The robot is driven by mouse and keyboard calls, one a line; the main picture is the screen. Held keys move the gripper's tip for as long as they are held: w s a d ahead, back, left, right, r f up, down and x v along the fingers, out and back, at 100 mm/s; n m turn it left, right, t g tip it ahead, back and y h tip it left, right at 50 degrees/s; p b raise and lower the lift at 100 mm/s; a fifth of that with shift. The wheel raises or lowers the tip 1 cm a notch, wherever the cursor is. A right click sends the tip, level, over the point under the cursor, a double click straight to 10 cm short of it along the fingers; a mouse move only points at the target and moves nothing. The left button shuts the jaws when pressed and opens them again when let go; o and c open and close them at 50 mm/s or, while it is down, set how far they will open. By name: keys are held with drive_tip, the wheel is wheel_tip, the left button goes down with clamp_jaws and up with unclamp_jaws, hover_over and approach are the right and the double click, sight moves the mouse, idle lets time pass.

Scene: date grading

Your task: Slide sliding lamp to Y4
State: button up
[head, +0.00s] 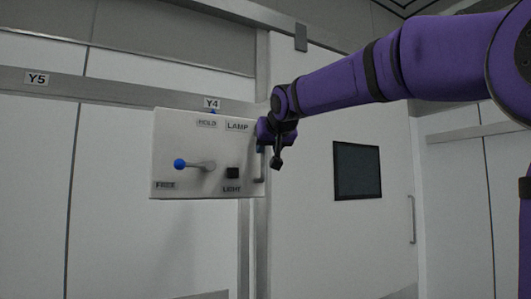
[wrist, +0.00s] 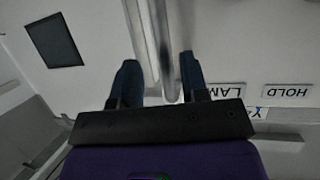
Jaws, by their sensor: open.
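The sliding lamp is a white box (head: 190,140) hanging at a rail, labelled HOLD, LAMP, FREE and LIGHT. Its lever with a blue knob (head: 180,164) points left, the knob above the FREE label. A black button (head: 232,173) sits above LIGHT. The Y4 label (head: 212,103) is on the rail just above the box, with a small blue mark slightly right below it. A grey upright handle (head: 260,170) is at the box's right edge. My gripper (head: 269,149) is open there; in the wrist view its fingers (wrist: 158,76) stand either side of the handle bar (wrist: 158,35).
The rail (head: 120,93) runs left to the Y5 label (head: 36,78). Space below the rail left of the box is clear. A door with a dark panel (head: 357,171) is on the right, beneath my arm.

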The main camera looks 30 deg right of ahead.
drive_tip(key=v, duration=0.7)
idle(0.4)
drive_tip(key=s+a+f+g+y, duration=0.1)
drive_tip(key=s+f+g, duration=0.1)
drive_tip(key=s+f, duration=0.6)
drive_tip(key=s+a+f+n+g+y, duration=0.1)
drive_tip(key=s+f+g, duration=0.2)
drive_tip(key=s+f, duration=0.5)
drive_tip(key=s+a+f+n+g, duration=0.1)
drive_tip(key=s+f, duration=0.8)
drive_tip(key=f, duration=1)
drive_tip(key=shift+a+g+y, duration=0.4)
drive_tip(key=shift+a+g, duration=0.1)
drive_tip(key=shift+g, duration=0.6)
drive_tip(key=shift+f, duration=0.15)
